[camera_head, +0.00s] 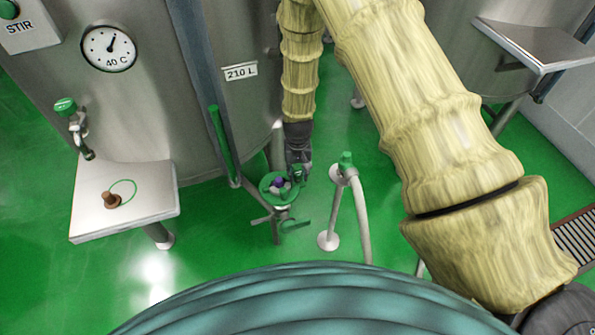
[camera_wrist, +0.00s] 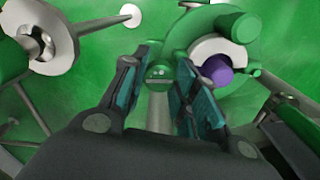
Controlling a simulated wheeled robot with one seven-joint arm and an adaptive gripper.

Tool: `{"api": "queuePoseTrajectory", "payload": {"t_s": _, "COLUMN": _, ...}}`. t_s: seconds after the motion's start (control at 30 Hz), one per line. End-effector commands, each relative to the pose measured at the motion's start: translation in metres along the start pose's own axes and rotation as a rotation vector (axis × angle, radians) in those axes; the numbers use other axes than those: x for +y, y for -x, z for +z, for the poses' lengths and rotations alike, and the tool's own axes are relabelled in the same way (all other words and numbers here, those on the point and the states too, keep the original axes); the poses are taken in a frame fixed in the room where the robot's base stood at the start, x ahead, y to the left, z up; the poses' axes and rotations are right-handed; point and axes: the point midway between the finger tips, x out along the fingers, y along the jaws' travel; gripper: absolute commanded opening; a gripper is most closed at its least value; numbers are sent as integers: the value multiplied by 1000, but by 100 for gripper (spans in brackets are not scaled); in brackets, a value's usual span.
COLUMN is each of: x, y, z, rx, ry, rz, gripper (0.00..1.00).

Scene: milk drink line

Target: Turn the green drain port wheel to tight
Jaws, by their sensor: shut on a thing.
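The green drain port wheel (camera_head: 268,184) is low in front of the big steel tank, with a purple hub (camera_head: 278,183). In the wrist view the wheel (camera_wrist: 180,36) fills the upper right, and its purple hub (camera_wrist: 217,69) sits inside a pale ring. My gripper (camera_head: 298,176) reaches down to the wheel's right side. In the wrist view my gripper (camera_wrist: 160,66) has its two fingers on either side of a small green end piece with a grey stem, beside the wheel rim. The fingers are shut on this piece, which looks like the wheel's handle. Any tight marking cannot be read.
A green-capped pipe stand (camera_head: 346,168) is close on the right of the wheel. A steel shelf (camera_head: 150,205) with a brown stopper (camera_head: 111,200) is at left. The tank (camera_head: 130,110) stands behind.

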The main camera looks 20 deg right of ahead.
Motion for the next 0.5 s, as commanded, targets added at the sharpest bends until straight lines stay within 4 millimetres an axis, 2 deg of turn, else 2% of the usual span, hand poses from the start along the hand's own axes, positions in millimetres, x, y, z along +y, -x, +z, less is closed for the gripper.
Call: {"api": "queuePoseTrajectory", "payload": {"t_s": 0.5, "x": 0, "y": 1, "z": -2, "rx": 3, "ry": -36, "rz": 0, "gripper": 5}}
